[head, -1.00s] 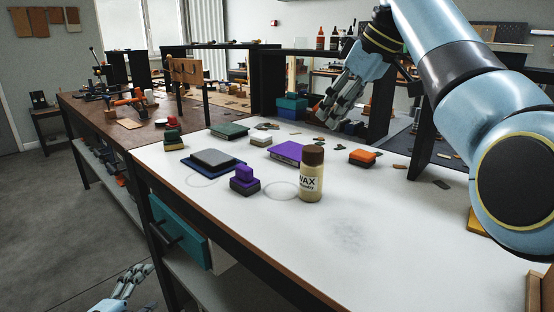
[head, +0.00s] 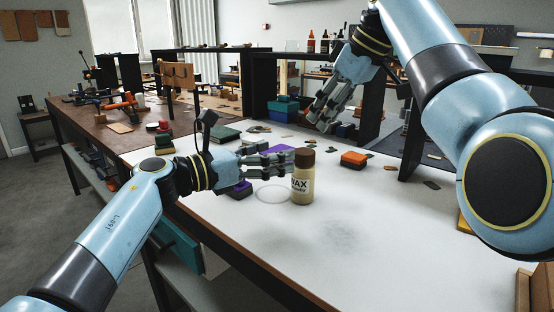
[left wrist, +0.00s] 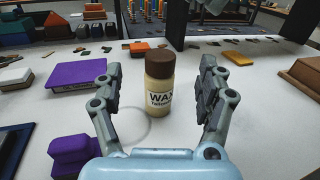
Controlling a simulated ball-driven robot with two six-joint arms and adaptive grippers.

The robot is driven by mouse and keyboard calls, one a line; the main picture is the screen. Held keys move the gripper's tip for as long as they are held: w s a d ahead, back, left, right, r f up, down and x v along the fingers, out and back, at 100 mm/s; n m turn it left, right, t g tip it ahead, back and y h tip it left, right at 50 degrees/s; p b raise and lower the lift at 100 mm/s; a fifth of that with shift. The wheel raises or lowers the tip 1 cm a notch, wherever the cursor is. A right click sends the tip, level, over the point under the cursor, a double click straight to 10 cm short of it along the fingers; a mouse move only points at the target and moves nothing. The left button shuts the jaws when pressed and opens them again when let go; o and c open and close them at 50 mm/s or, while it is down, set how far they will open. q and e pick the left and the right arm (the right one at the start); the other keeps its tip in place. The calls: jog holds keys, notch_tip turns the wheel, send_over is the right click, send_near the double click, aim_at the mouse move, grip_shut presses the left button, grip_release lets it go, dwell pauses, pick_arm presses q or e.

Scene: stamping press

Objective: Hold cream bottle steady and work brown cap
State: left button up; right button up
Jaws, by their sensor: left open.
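The cream bottle (head: 302,186), with a "WAX" label, stands upright on the white table. Its brown cap (head: 305,158) sits on top. In the left wrist view the bottle (left wrist: 160,105) and cap (left wrist: 159,63) show between the fingers, ahead of the palm. My left gripper (head: 282,163) is open just left of the bottle, pointing at it; in the left wrist view its fingers (left wrist: 160,95) are spread to either side, with no clear contact. My right gripper (head: 322,118) hangs above the table behind the bottle, clear of the cap; whether it is open or shut is unclear.
A purple pad (left wrist: 76,76) and a purple stamp (left wrist: 75,155) lie left of the bottle. An orange block (head: 353,159) lies to its right, with scattered scraps behind. The white table (head: 340,245) is clear in front of the bottle.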

pick_arm(q)
send_near(294, 183)
jog(key=x, duration=0.4)
jog(key=shift+w+r, duration=0.15)
jog(key=shift+r, duration=0.2)
jog(key=x, duration=0.6)
jog(key=shift+f, duration=0.35)
jog(key=shift+x, duration=0.8)
jog(key=shift+c, duration=0.4)
grip_shut()
